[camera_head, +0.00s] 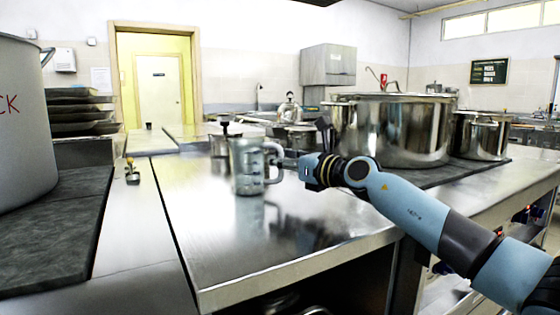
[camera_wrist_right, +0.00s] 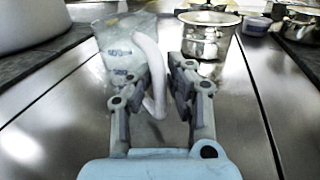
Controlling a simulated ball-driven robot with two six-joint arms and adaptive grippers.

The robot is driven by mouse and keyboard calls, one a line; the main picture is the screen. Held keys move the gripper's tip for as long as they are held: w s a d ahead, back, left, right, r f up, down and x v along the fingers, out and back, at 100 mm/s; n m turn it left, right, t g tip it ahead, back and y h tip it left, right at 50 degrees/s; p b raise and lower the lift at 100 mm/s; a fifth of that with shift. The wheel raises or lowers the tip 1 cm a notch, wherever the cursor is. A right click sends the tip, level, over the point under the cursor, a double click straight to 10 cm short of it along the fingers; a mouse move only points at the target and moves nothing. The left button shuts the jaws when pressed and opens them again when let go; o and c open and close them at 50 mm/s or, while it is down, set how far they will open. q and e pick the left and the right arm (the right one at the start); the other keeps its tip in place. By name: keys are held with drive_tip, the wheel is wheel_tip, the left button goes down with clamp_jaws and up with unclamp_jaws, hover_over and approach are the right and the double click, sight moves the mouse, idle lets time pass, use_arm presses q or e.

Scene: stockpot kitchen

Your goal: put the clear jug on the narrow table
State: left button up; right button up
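The clear jug (camera_head: 246,168) stands upright on the steel table, its handle facing right toward my right gripper. It also shows at upper left in the right wrist view (camera_wrist_right: 118,48). My right gripper (camera_head: 300,160) is at the handle side of the jug. In the right wrist view the gripper's fingers (camera_wrist_right: 158,75) are apart, with the pale handle (camera_wrist_right: 152,62) between them, closer to the left finger. I cannot tell whether a finger touches it. A steel worktop (camera_head: 200,215) lies under the jug; I cannot tell which surface is the narrow table. My left gripper is not in view.
A large stockpot (camera_head: 395,130) and a smaller pot (camera_head: 480,135) stand on a dark mat at right. A big grey pot (camera_head: 25,130) stands on the left counter. Small pots are behind the jug. The worktop in front of the jug is clear.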

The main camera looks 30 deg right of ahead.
drive_tip(key=shift+o, duration=0.8)
drive_tip(key=shift+r, duration=0.1)
drive_tip(key=shift+s+r, duration=0.1)
drive_tip(key=p+v, duration=0.2)
drive_tip(key=v, duration=0.9)
drive_tip(key=shift+s+p, duration=0.4)
